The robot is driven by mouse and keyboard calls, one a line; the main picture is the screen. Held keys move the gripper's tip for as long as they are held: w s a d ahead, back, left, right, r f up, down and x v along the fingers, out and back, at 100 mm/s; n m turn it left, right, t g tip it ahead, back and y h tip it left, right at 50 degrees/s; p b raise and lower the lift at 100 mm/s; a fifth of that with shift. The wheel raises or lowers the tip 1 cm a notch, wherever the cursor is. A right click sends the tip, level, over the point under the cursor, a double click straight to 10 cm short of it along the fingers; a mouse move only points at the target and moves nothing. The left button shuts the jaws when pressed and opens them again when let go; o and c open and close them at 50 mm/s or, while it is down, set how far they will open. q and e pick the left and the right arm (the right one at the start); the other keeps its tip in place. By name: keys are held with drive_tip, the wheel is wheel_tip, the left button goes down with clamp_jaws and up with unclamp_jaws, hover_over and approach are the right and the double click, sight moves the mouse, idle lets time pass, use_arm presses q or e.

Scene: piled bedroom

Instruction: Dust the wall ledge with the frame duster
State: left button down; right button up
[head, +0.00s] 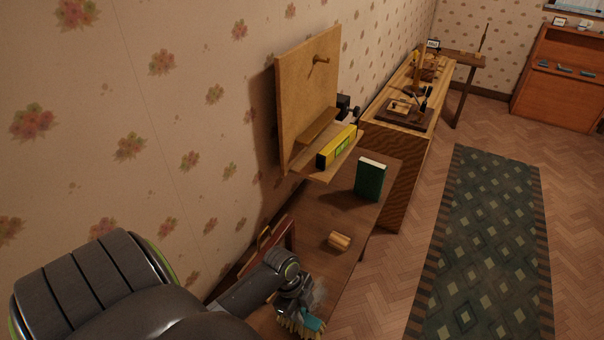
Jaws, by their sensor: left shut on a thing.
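The wall ledge (322,176) is a light wooden shelf at the foot of a tall backboard with a peg, fixed to the flowered wall. A yellow and black box (337,147) lies on it, and a small black object (346,108) shows behind. My left gripper (297,304) is low in the head view, below and nearer than the ledge. It is shut on the frame duster (313,324), which has a teal part and pale bristles pointing down. The jaws partly hide the duster, and the bottom picture edge is close to it. My right gripper is out of view.
Below the ledge is a dark table (376,212) with an upright green book (370,180), a small wooden piece (339,241) and a reddish-brown frame (275,236) by the wall. A cluttered wooden bench (402,165) stands beyond. The patterned rug (485,245) is clear.

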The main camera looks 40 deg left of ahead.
use_arm(q)
drive_tip(key=shift+f, duration=0.65)
drive_tip(key=shift+f, duration=0.2)
drive_tip(key=shift+w+a, duration=0.7)
drive_tip(key=shift+w, duration=2.3)
drive_tip(key=shift+w+a, duration=0.75)
drive_tip(key=shift+w, duration=2.2)
drive_tip(key=shift+w+a, duration=0.7)
drive_tip(key=shift+w, duration=2.3)
wheel_tip(320, 180, up, 2)
drive_tip(key=shift+r, duration=0.1)
drive_tip(key=c, duration=1.9)
unclamp_jaws()
clamp_jaws()
